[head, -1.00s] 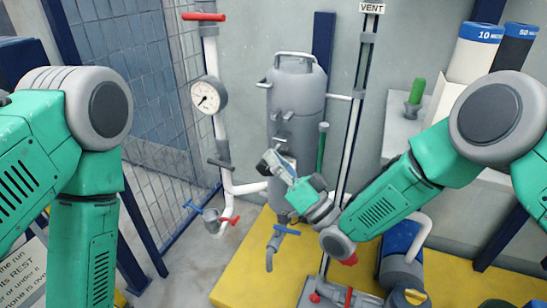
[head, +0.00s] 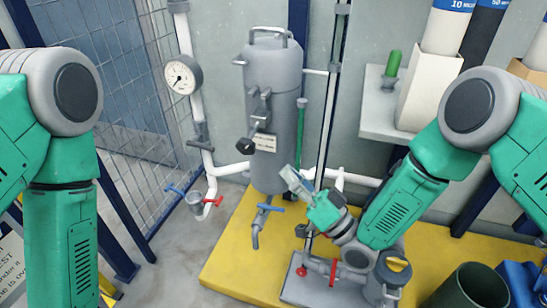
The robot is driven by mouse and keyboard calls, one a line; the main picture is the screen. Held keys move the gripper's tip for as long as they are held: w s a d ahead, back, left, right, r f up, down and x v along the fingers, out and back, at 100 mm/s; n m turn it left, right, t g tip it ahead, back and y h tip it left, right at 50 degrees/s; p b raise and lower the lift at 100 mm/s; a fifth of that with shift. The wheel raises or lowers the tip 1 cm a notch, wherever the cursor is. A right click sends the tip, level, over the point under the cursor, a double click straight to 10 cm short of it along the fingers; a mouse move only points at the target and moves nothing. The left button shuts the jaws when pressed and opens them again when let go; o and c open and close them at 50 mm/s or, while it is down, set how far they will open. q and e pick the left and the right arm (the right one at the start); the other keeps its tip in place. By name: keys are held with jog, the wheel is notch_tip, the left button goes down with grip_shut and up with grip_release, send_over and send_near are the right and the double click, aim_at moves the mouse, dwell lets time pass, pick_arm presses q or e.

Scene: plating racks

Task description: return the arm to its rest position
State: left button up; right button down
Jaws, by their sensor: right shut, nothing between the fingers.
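My right arm comes in from the right, and its gripper (head: 297,182) is shut and empty. It points up and to the left, in front of the lower right side of the grey tank (head: 272,95). I cannot tell whether it touches anything. The tank's black-knobbed valve (head: 247,145) is above and left of the gripper, clear of it in the picture. My left arm stands at the left edge with its forearm hanging down. Its gripper is out of the frame.
A pressure gauge (head: 183,75) sits on the white pipe at the left. A tap with a blue handle (head: 269,207) hangs below the tank. A grey pump unit (head: 330,285) stands on the yellow platform (head: 228,262). A dark green bin (head: 472,287) is at lower right.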

jog(key=s+d+f+m+g+h, duration=0.1)
jog(key=s+d+f+h, duration=0.15)
jog(key=f, duration=0.35)
jog(key=s+d+f+g+h, duration=0.2)
jog(key=f+h, duration=0.2)
jog(key=f, duration=0.1)
jog(key=s+d+f+m+g+h, duration=0.1)
jog(key=s+d+f+h, duration=0.1)
jog(key=d+f+h, duration=0.3)
jog(key=s+d+f+g+h, duration=0.5)
jog(key=s+d+f, duration=0.3)
jog(key=s, duration=0.4)
jog(key=s+d+m+g+h, duration=0.1)
jog(key=s+d+g+h, duration=0.25)
jog(key=s+d, duration=0.55)
notch_tip(320, 180, up, 13)
jog(key=s+a+g+p, duration=0.1)
jog(key=s+p, duration=0.1)
jog(key=p, duration=1)
jog(key=shift+s+a+y+p, duration=0.3)
jog(key=shift+s+a+p, duration=0.05)
jog(key=shift+s+p, duration=0.05)
